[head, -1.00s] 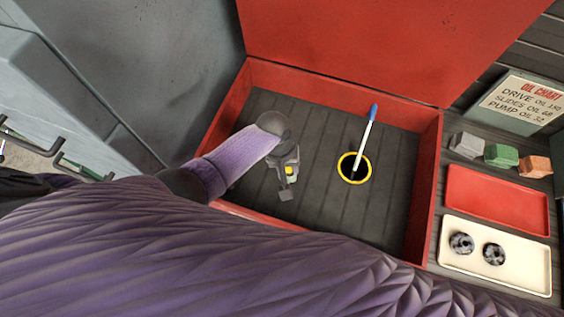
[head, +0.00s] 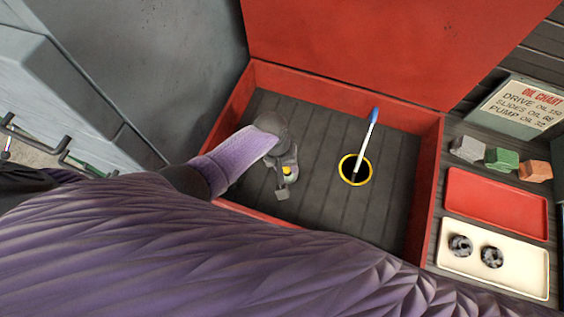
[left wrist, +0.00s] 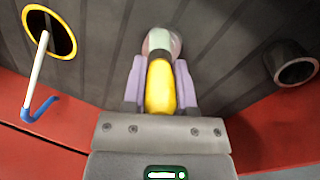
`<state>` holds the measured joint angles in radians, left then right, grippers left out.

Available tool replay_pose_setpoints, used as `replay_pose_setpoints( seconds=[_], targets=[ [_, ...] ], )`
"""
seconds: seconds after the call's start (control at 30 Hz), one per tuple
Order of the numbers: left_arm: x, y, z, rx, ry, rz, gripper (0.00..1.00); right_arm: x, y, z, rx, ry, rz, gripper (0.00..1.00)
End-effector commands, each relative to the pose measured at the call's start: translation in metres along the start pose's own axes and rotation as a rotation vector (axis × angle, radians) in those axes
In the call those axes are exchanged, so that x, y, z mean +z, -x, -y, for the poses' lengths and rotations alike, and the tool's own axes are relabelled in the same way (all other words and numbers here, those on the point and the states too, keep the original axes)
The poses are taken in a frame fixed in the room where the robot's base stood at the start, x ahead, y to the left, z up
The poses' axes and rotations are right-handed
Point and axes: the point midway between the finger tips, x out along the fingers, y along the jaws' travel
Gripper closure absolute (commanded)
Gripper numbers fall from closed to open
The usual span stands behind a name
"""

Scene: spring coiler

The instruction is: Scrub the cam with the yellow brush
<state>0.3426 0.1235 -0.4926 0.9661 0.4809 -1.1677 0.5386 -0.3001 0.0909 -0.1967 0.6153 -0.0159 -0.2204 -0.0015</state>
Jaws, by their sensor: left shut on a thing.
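My left gripper (head: 284,178) is over the floor of the open red box. It is shut on the yellow brush (head: 287,170), whose yellow handle (left wrist: 160,88) lies between the fingers in the left wrist view. A pale rounded part shows beyond the fingertips; I cannot tell if it belongs to the brush. Two dark, round, holed parts (head: 460,245) and (head: 492,257) lie on the cream tray at the right; I cannot tell if either is the cam. My right gripper is not in view.
The red box (head: 330,88) has raised walls. A white and blue stick (head: 366,140) stands in a yellow-rimmed hole (head: 344,177). A dark round cup (left wrist: 290,62) shows in the left wrist view. Right of the box are a red tray (head: 497,204), the cream tray (head: 518,279) and small blocks (head: 500,158).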

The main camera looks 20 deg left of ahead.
Motion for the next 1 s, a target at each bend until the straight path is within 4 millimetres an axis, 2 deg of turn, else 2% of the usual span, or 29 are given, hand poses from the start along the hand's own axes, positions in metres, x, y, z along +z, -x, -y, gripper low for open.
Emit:
replay_pose_setpoints(
  seconds=[0.3,0.87,1.0],
  targets=[
    [0.004,-0.004,-0.015,0.001,-0.001,-0.001,1.00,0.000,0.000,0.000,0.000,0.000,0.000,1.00],
    [-0.005,0.002,0.015,0.000,0.001,-0.001,1.00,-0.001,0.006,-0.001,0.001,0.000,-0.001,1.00],
    [-0.004,0.002,0.011,0.001,0.000,-0.001,1.00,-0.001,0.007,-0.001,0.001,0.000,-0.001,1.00]
  ],
)
